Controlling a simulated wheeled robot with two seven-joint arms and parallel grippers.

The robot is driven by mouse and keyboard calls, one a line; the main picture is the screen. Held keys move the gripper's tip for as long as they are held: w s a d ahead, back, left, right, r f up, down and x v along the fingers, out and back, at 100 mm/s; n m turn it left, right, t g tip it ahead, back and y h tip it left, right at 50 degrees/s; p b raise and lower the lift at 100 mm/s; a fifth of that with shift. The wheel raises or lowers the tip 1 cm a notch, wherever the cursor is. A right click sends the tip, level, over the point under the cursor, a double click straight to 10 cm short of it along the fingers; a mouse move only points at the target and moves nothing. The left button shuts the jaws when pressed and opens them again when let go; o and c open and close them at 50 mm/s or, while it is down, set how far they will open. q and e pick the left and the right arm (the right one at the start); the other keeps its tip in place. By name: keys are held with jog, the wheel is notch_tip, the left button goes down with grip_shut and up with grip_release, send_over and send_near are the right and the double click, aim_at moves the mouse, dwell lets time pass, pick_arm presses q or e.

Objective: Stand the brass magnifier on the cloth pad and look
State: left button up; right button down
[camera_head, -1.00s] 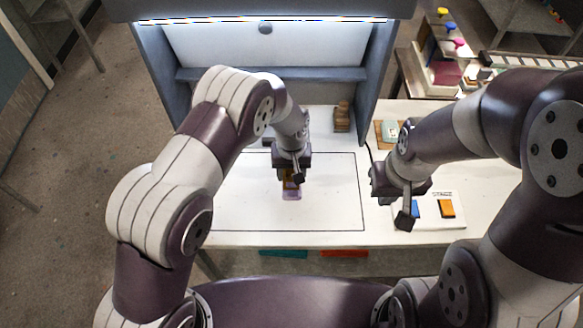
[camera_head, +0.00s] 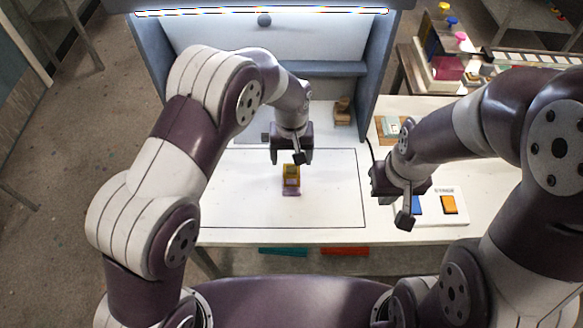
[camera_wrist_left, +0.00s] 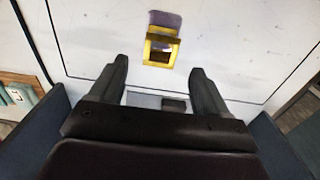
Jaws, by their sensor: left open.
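The brass magnifier (camera_head: 292,171), a yellow folding frame, stands on the purple cloth pad (camera_head: 291,193) inside the outlined area.
A lit grey booth (camera_head: 265,50) stands at the back, with a brown wooden stack (camera_head: 342,112) by its right wall. On the right are a wooden tray (camera_head: 379,136) and a white board with blue and orange patches (camera_head: 448,204). The outlined area around the pad is clear.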

aim_at(291, 168)
pick_arm(q)
notch_tip(291, 168, up, 5)
jog(key=b, duration=0.1)
jog(key=s+a+r, duration=0.4)
jog(key=s+a, duration=0.2)
jog(key=a, duration=0.5)
jog(key=s+a+f+t, duration=0.1)
jog(key=s+a, duration=0.6)
jog(key=s, duration=0.3)
jog(key=shift+s+a+b, duration=0.15)
jog(key=shift+s+b, duration=0.05)
jog(key=shift+b, duration=0.25)
jog(key=shift+f, duration=0.1)
